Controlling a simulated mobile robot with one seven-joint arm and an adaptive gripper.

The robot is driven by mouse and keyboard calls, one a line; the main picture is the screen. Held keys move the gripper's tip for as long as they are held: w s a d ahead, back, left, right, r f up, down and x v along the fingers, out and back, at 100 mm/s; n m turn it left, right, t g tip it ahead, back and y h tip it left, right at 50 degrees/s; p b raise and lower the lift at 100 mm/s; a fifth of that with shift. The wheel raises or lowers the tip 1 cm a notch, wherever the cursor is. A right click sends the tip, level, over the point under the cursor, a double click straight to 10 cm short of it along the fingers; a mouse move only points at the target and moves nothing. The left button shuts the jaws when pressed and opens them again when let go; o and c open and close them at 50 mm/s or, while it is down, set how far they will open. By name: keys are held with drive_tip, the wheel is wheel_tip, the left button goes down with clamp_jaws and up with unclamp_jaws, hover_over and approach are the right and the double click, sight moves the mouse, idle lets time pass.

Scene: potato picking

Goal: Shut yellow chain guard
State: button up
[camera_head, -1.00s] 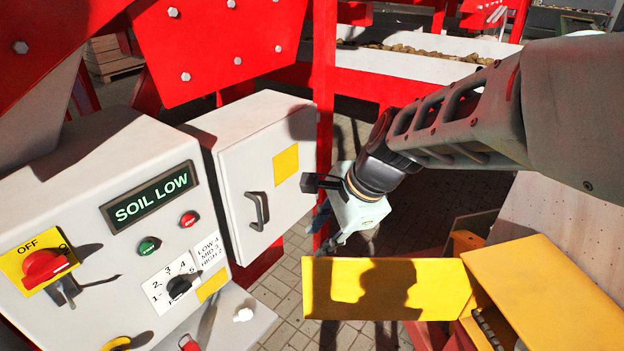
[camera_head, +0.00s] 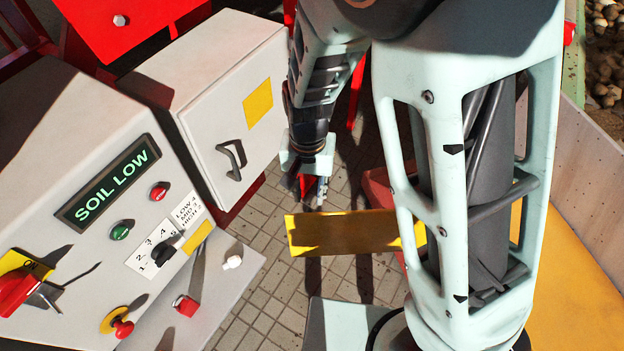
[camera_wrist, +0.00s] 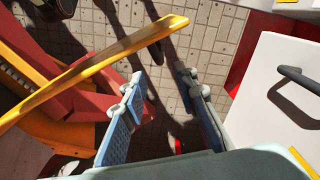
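The yellow chain guard (camera_head: 335,232) stands out as a flat panel, swung open from its housing. In the wrist view the guard (camera_wrist: 100,62) shows nearly edge-on, running from the left edge up to the top middle. My gripper (camera_head: 312,188) hangs just above and behind the guard's free end in the head view. In the wrist view my gripper (camera_wrist: 160,90) has its two blue-padded fingers spread with nothing between them. The guard lies beyond the fingertips, on the left finger's side; I cannot tell whether they touch. My arm hides the guard's hinge side in the head view.
A grey control cabinet (camera_head: 60,200) with knobs and buttons stands at left. Beside it is a grey box with a door handle (camera_head: 231,160), close to my gripper's right in the wrist view. A yellow cover (camera_head: 580,260) lies at right. Paved floor below is clear.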

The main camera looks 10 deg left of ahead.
sight(309, 208)
wheel_tip(309, 208, down, 9)
drive_tip(key=shift+r+b, duration=0.1)
drive_tip(key=shift+b, duration=0.45)
drive_tip(key=shift+c, duration=0.3)
clamp_jaws()
